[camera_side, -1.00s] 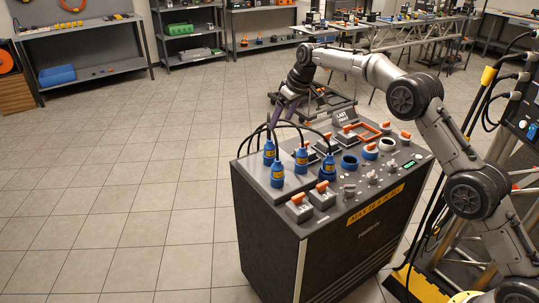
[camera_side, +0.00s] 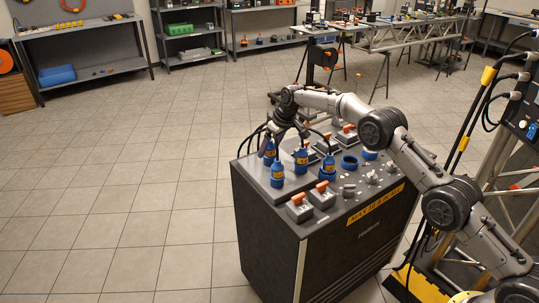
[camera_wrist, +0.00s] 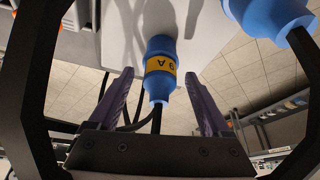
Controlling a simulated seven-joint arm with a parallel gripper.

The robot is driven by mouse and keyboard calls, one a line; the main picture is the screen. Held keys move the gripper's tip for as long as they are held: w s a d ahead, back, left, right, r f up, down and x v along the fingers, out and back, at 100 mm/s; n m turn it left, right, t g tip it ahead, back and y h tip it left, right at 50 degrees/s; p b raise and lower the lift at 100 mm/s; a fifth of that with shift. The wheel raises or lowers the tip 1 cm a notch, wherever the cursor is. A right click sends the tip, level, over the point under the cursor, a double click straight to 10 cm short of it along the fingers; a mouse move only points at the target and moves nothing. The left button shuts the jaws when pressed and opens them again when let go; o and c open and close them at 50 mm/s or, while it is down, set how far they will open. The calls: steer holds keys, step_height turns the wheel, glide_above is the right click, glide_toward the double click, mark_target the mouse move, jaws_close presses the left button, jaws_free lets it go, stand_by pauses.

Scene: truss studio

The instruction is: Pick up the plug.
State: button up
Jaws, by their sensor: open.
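Several blue plugs with yellow labels and black cables stand upright on the sloped top of the grey console (camera_side: 265,212). In the side view, my gripper (camera_side: 268,146) is low at the console's back left corner, by the back left plug (camera_side: 270,156). In the wrist view, a blue plug (camera_wrist: 160,53) with a yellow label lies between the two purple fingers of my gripper (camera_wrist: 159,75). The fingers are apart, with gaps on both sides of the plug. Whether they reach down level with its body is hard to tell.
Other blue plugs stand close by: the front one (camera_side: 277,177), a middle one (camera_side: 301,162) and a right one (camera_side: 328,170). Another plug (camera_wrist: 268,14) shows at the wrist view's upper right. Orange-topped switches (camera_side: 323,194) stand on the console. Cables loop beside my gripper.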

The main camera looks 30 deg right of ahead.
steer(key=shift+w+f, duration=0.1)
steer(key=shift+f, duration=0.1)
steer(key=c, duration=1.3)
steer(key=shift+r, duration=0.1)
jaws_close()
